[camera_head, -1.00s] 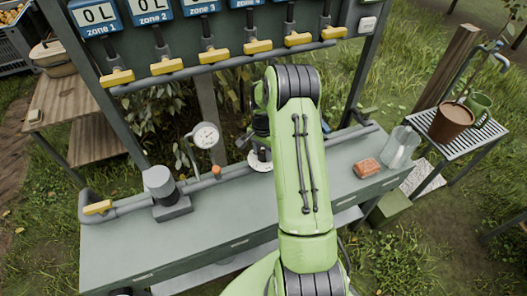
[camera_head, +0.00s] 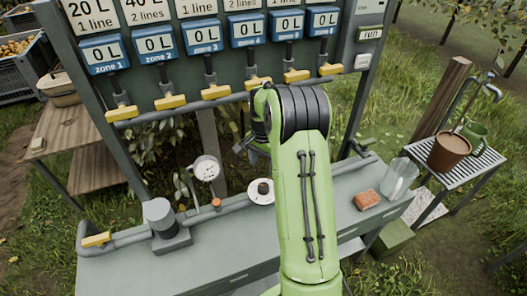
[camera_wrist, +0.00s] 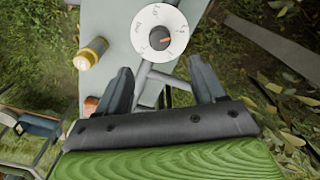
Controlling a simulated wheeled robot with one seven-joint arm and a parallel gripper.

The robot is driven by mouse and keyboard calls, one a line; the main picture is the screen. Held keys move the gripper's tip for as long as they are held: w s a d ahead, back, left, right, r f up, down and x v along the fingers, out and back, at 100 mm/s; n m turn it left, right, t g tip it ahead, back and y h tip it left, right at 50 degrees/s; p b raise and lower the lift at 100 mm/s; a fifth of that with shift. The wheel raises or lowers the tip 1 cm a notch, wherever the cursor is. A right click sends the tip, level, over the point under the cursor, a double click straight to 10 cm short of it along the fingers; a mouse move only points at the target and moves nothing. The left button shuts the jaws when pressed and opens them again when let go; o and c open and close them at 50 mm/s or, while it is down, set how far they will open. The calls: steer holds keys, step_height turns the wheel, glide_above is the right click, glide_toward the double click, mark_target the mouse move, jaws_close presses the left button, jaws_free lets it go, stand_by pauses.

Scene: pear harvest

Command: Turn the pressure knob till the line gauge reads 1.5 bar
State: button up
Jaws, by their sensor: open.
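The pressure knob (camera_head: 263,188) is a small dark knob on a round white dial on the bench pipe. It also shows in the wrist view as a dark knob (camera_wrist: 160,39) with an orange pointer mark on the numbered dial (camera_wrist: 172,18); the numbers are hard to read. My gripper (camera_wrist: 163,76) is open and empty, its two dark fingers apart, with the dial beyond them. In the head view the gripper is mostly hidden by my green arm, up and left of it. The line gauge (camera_head: 206,168) has a round white face left of the knob; its reading is too small to tell.
A grey pump-like cylinder (camera_head: 158,213) and an orange cap (camera_head: 216,203) stand along the pipe. Yellow valve handles (camera_head: 215,92) hang in a row above. A brick-red block (camera_head: 367,199) and a clear jar (camera_head: 399,176) lie at right.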

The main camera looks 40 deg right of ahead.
step_height(320, 180, up, 5)
steer(key=shift+f, duration=0.15)
stand_by(0.3)
steer(key=s+a+r+n+t+h, duration=0.1)
steer(key=s+a+r+n, duration=0.25)
steer(key=a+r, duration=0.25)
steer(key=s+a+r+n+t, duration=0.1)
steer(key=s+a+r+n, duration=0.2)
steer(key=s+a+r, duration=0.3)
steer(key=s+a+n+t, duration=0.1)
steer(key=s+a+n, duration=0.3)
steer(key=s, duration=0.3)
steer(key=s+a+r+n+t+y, duration=0.1)
steer(key=s+a+n+t, duration=0.1)
steer(key=s+a+n, duration=0.2)
steer(key=s, duration=0.3)
steer(key=shift+s+a+r+t, duration=0.15)
steer(key=shift+s+a+t, duration=0.1)
steer(key=shift+t, duration=0.05)
